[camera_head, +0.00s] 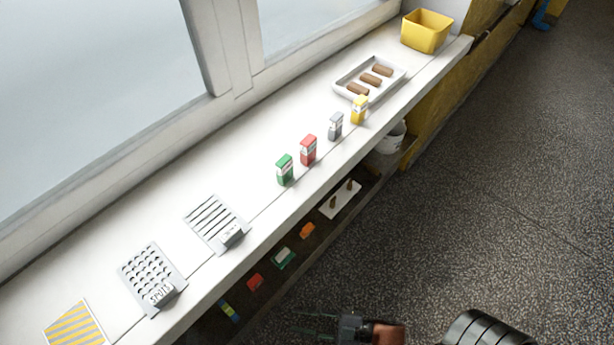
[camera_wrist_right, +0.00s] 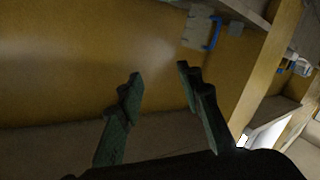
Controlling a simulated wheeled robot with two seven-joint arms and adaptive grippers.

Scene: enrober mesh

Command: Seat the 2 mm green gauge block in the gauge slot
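The green block (camera_head: 285,170) stands upright on the white sill near its front edge, with a pale label on its face; I cannot read a size on it. A red block (camera_head: 308,150), a grey block (camera_head: 335,127) and a yellow block (camera_head: 359,110) stand in a row to its upper right. I cannot tell which feature is the gauge slot. My right gripper (camera_head: 318,322) is open and empty, over the floor side at the bottom of the head view, well apart from the blocks. Its spread fingers also show in the right wrist view (camera_wrist_right: 160,76). My left gripper is not in view.
A slotted grey plate (camera_head: 203,232), a plate with round holes (camera_head: 137,264) and a striped mat (camera_head: 91,316) lie left. A tray (camera_head: 343,92) of brown bars and a yellow bin (camera_head: 427,32) stand at upper right. A lower shelf under the sill holds small coloured items.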

